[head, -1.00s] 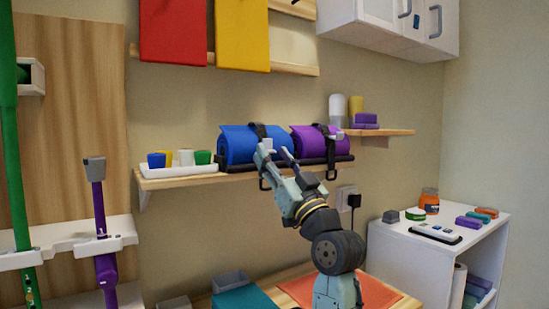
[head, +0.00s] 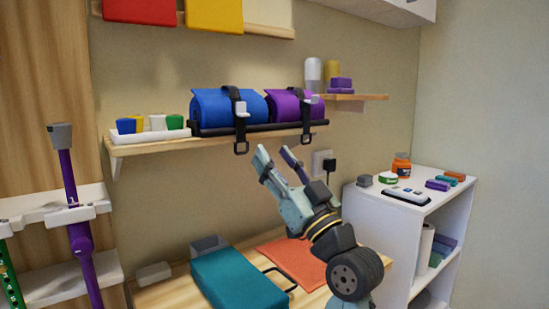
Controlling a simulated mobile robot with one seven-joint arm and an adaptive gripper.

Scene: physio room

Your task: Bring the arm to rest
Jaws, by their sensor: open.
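My gripper (head: 277,157) is open and empty. It points up and to the left, in front of the wall, just below the wooden shelf (head: 150,147) in the picture. The blue roll (head: 212,105) and the purple roll (head: 285,105) lie side by side in a dark tray on that shelf. Each has a black strap hanging down over its front. My gripper appears apart from both straps.
Below the arm is a wooden table with a teal case (head: 240,282), an orange mat (head: 297,262) and a grey bin (head: 207,247). A white cabinet (head: 390,214) stands right. A purple pole (head: 72,200) stands left. A white tray (head: 150,136) holds several small coloured items.

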